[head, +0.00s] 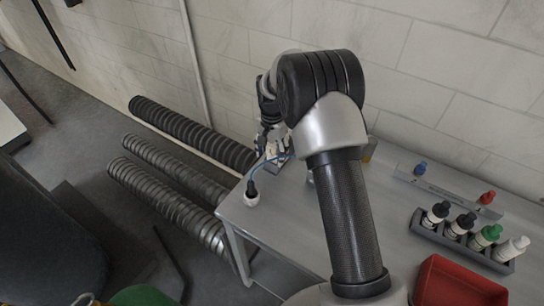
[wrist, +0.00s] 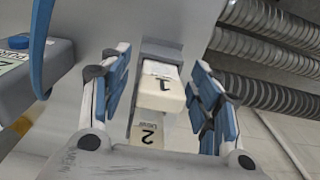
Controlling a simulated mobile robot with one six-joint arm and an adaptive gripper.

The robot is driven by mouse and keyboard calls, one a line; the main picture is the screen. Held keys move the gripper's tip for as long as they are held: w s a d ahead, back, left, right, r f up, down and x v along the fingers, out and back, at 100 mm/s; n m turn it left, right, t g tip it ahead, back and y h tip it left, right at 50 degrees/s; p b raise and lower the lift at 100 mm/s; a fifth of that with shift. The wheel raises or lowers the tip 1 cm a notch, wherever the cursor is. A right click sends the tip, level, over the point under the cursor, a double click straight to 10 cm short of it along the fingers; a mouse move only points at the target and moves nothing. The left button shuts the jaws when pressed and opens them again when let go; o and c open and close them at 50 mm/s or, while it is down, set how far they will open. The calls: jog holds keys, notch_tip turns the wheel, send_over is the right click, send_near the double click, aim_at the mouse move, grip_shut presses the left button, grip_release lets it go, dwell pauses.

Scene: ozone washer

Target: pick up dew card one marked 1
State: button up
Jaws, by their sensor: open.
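In the wrist view, a cream card marked 1 (wrist: 161,88) stands out of a grey holder (wrist: 161,50), between the spread fingers. A second cream card marked 2 (wrist: 147,133) is beside it, lower in the picture. My gripper (wrist: 162,85) is open, with one blue-padded finger on each side of card 1. I see no clear contact between the pads and the card. In the head view, my gripper (head: 270,135) is over the far left part of the table, and my arm hides most of the cards there.
The grey table (head: 400,235) holds a rack of several dropper bottles (head: 463,240), a red bin (head: 455,285) and a strip with blue and red knobs (head: 445,190). A grey device (wrist: 30,75) with a blue cable is beside the gripper. Ribbed hoses (head: 170,200) lie left.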

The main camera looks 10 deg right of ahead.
jog(key=shift+f, duration=0.55)
jog(key=shift+c, duration=0.4)
jog(key=c, duration=0.9)
